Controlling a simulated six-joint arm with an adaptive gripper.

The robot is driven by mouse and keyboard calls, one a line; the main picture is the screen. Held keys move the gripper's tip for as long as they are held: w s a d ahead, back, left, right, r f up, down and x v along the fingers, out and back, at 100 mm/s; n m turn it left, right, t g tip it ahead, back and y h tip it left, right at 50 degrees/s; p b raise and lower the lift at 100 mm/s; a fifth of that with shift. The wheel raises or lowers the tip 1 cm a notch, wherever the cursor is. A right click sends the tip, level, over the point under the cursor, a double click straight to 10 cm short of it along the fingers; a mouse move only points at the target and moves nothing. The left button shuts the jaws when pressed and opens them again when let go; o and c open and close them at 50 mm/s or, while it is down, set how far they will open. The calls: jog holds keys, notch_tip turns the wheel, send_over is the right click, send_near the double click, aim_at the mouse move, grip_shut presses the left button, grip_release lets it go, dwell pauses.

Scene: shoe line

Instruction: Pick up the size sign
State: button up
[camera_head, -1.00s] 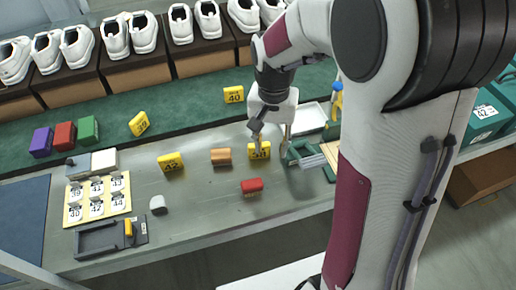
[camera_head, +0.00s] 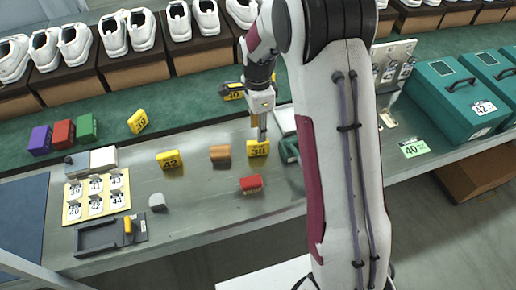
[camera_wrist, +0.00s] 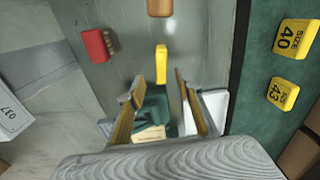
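Several yellow size signs stand on the bench. The 38 sign (camera_head: 258,149) is upright just below my gripper (camera_head: 259,128) in the head view. In the wrist view this yellow sign (camera_wrist: 161,63) shows edge-on, just beyond the gap between my fingertips (camera_wrist: 159,82). My gripper is open and empty, with no visible contact. The 42 sign (camera_head: 170,160) and 39 sign (camera_head: 138,122) stand farther left. The 40 sign (camera_head: 233,92) is partly hidden by my gripper; it also shows in the wrist view (camera_wrist: 296,39), beside a 43 sign (camera_wrist: 282,94).
An orange-brown block (camera_head: 220,153) and a red block (camera_head: 251,184) lie near the 38 sign. A green tray (camera_head: 289,150), largely hidden by my arm, is close on the right. Shoes on boxes line the back; teal boxes (camera_head: 455,95) stand right.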

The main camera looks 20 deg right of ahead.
aim_at(258, 148)
jog(key=shift+w+m, duration=0.15)
jog(key=shift+m, duration=1.05)
jog(key=shift+f, duration=1.25)
jog(key=shift+f, duration=0.1)
jog(key=shift+f, duration=2.5)
grip_shut()
